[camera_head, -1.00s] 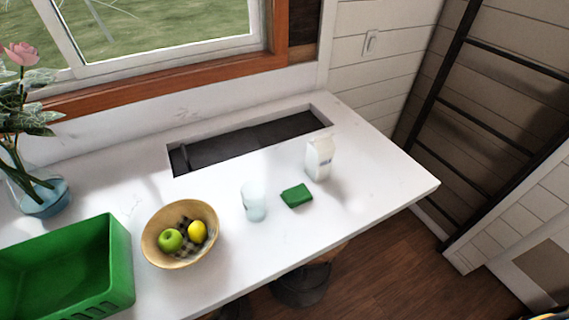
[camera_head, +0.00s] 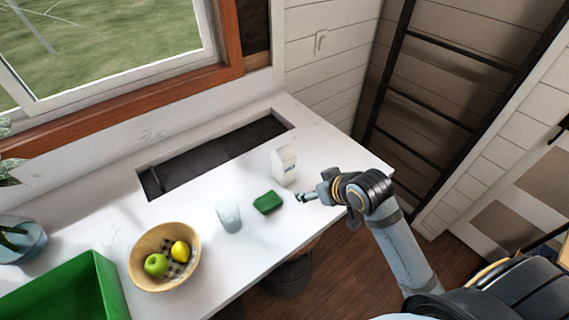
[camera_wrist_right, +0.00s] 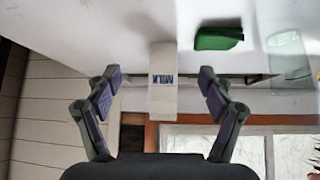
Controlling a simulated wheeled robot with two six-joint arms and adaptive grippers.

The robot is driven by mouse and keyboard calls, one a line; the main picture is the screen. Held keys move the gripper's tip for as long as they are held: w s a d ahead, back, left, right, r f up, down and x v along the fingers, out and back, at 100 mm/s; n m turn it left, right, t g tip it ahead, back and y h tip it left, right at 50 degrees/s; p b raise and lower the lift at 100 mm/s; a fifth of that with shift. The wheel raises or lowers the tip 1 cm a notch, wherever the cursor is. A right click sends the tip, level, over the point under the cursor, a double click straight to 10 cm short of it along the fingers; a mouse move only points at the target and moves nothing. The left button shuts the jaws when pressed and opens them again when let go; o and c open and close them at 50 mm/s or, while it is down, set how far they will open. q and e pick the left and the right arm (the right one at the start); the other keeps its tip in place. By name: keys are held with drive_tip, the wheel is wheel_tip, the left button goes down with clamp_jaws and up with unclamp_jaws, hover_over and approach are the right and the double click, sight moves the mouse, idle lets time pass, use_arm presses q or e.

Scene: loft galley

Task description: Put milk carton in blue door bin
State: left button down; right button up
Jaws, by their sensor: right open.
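The white milk carton (camera_head: 285,163) stands upright on the white counter, near its far right part. In the right wrist view the carton (camera_wrist_right: 163,80) shows upside down, with "MILK" lettering, ahead of and between my fingers. My right gripper (camera_head: 303,197) is open and empty, close to the near right side of the carton and apart from it. Its two spread fingers (camera_wrist_right: 160,85) show in the right wrist view. My left gripper is not in view. No blue door bin shows in these frames.
A green sponge (camera_head: 267,202) lies just left of my right gripper. A clear glass (camera_head: 229,214), a wooden bowl (camera_head: 137,262) with an apple and a lemon, and a green crate (camera_head: 106,285) stand farther left. A dark sink recess (camera_head: 215,155) lies behind. A black ladder (camera_head: 430,105) stands right.

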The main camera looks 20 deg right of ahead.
drive_tip(key=n+t+y, duration=0.1)
drive_tip(key=t+y, duration=0.1)
approach(285, 149)
drive_tip(key=x, duration=0.2)
drive_tip(key=p+x, duration=0.1)
drive_tip(key=x, duration=0.2)
drive_tip(key=shift+w+a+r, duration=0.15)
drive_tip(key=shift+w+a, duration=0.15)
drive_tip(key=shift+a, duration=0.15)
drive_tip(key=p+x, duration=0.2)
drive_tip(key=x, duration=0.1)
drive_tip(key=p+x, duration=0.1)
drive_tip(key=shift+w+d+f, duration=0.15)
drive_tip(key=shift+d+f, duration=0.15)
drive_tip(key=shift+f, duration=0.1)
drive_tip(key=shift+w+a+f, duration=0.15)
drive_tip(key=shift+w+f, duration=0.1)
drive_tip(key=shift+f, duration=0.05)
drive_tip(key=shift+s, duration=0.15)
drive_tip(key=c, duration=0.4)
drive_tip(key=shift+r, duration=0.1)
clamp_jaws()
